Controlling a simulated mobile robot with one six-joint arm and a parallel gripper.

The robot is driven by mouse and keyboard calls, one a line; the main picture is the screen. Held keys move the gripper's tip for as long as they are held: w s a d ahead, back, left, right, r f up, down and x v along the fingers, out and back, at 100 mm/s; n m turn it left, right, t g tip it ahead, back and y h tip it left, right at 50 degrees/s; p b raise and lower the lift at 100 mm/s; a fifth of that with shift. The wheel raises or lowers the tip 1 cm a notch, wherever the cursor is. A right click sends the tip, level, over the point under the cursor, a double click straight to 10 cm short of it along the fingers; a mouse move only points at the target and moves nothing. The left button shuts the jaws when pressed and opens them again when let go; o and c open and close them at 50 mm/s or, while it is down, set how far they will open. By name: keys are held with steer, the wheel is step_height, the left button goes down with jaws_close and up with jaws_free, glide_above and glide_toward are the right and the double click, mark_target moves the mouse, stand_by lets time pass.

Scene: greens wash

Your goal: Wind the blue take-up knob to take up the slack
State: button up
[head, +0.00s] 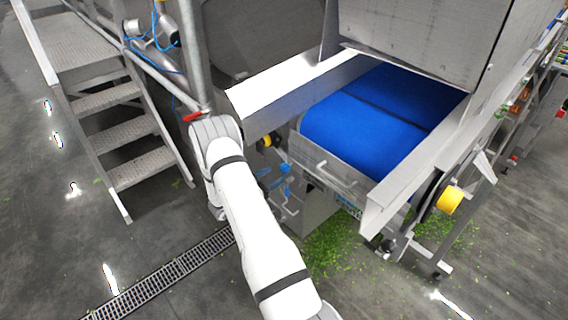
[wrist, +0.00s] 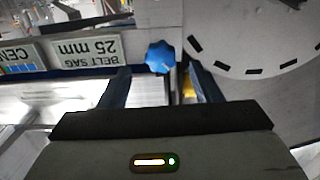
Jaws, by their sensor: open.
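The blue take-up knob (wrist: 160,57) is a lobed knob near the upper middle of the wrist view. My gripper (wrist: 158,70) is open, with one dark finger on the left of the knob and one on the right. The knob shows between and just beyond the fingertips, with a gap on each side. I cannot tell whether the fingertips reach its depth. In the head view the blue belt (head: 365,115) lies under the metal hood. My white arm reaches toward the machine's side there, and I cannot make out my gripper.
A sign (wrist: 88,48) reading "BELT SAG 25 mm" appears upside down left of the knob. A pale disc (wrist: 255,45) with black marks is at right. Metal steps (head: 120,120) stand at left, a floor drain (head: 165,275) runs below, and green scraps (head: 335,250) litter the floor.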

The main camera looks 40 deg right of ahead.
mark_target(282, 170)
steer(key=d, duration=0.2)
steer(key=d+p, duration=0.1)
steer(key=d, duration=0.3)
steer(key=shift+w+d, duration=0.25)
steer(key=shift+w, duration=0.05)
steer(key=c, duration=1)
steer(key=shift+f, duration=0.1)
